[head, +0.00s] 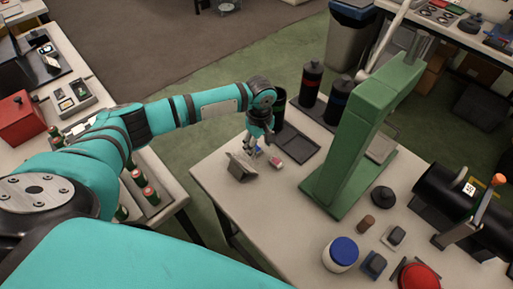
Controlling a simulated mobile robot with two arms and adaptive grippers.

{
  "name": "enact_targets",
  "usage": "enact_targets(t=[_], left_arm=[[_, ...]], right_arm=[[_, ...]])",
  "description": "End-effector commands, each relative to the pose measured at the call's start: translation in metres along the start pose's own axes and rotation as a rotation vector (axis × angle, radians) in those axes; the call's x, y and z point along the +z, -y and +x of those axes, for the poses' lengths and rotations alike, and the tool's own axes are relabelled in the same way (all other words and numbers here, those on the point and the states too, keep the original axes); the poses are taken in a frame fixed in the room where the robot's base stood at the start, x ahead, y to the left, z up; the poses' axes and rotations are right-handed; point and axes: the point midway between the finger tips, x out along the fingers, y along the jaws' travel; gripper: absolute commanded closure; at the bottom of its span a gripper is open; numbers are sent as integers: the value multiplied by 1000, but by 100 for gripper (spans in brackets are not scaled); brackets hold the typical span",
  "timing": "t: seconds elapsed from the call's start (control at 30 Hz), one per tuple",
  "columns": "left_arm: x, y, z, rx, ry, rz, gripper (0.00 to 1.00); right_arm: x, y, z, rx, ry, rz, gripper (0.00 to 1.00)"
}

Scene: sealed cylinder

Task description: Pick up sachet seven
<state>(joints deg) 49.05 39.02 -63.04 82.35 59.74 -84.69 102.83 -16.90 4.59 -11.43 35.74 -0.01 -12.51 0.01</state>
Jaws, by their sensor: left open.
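My left gripper (254,144) hangs fingers-down over the left part of the white table. Its jaws are open, and I see nothing clearly held between them. Just below it is a grey tilted stand or holder (241,169). A small red-and-white packet (276,161) lies on the table to the right of the fingers. A small blue bit shows beside the fingertips. I cannot read any number, so I cannot tell which item is sachet seven. My right gripper is not in view.
A black tray (296,146) lies behind the packet, with two dark bottles (311,84) beyond it. A tall green press (350,150) stands to the right. A blue-lidded white jar (341,254) and a red button (418,277) are at the front. The table's left front is clear.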

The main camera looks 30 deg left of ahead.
Motion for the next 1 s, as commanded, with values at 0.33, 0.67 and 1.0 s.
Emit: enact_targets(t=[0.33, 0.67, 1.0], left_arm=[[0, 0, 22, 0, 0, 1, 44], [0, 0, 21, 0, 0, 0, 77], [0, 0, 20, 1, 0, 0, 93]], right_arm=[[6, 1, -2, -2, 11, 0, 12], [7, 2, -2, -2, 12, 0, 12], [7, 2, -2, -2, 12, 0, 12]])
